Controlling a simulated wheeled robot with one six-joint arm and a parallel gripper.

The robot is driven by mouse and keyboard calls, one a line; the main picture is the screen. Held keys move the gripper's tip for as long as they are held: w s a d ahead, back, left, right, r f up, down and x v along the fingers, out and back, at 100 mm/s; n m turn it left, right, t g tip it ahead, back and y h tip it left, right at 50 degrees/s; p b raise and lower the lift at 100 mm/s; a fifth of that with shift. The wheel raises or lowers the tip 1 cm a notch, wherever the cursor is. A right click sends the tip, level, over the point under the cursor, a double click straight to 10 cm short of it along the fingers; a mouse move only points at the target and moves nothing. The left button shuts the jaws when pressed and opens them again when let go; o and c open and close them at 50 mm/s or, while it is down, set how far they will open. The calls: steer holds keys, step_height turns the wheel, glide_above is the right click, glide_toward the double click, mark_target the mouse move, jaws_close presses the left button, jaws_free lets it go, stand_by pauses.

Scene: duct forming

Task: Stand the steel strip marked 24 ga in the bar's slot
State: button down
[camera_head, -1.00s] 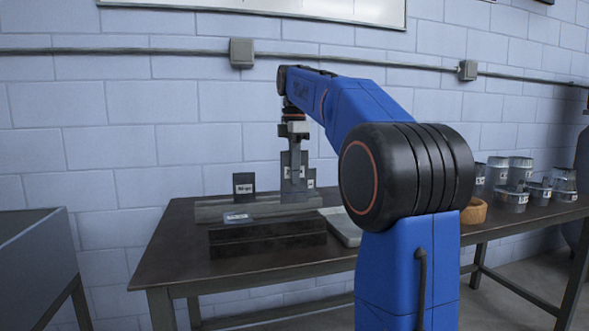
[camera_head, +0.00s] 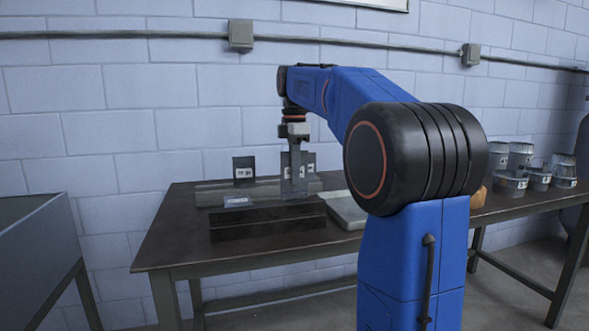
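My gripper (camera_head: 295,190) points straight down over the table, in front of dark upright strips with white labels (camera_head: 308,162). Its fingers overlap these strips in the picture, so I cannot tell whether they hold one or whether they are open. One dark strip (camera_head: 243,166) stands alone to the left with a white label. The label lettering is too small to read, so I cannot tell which strip is marked 24 ga. The strips stand at a long grey rack (camera_head: 215,194). A dark bar (camera_head: 267,224) lies in front of it; its slot is not clear to see.
A small white label card (camera_head: 237,201) lies between the rack and the dark bar. Several metal cans (camera_head: 520,160) stand at the far right. The table's front left (camera_head: 175,245) is clear.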

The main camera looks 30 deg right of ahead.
steer(key=shift+f, duration=1.2)
steer(key=c, duration=1.9)
jaws_free()
steer(key=shift+c, duration=0.2)
steer(key=shift+r, duration=0.1)
step_height(320, 180, up, 12)
steer(key=shift+f, duration=0.1)
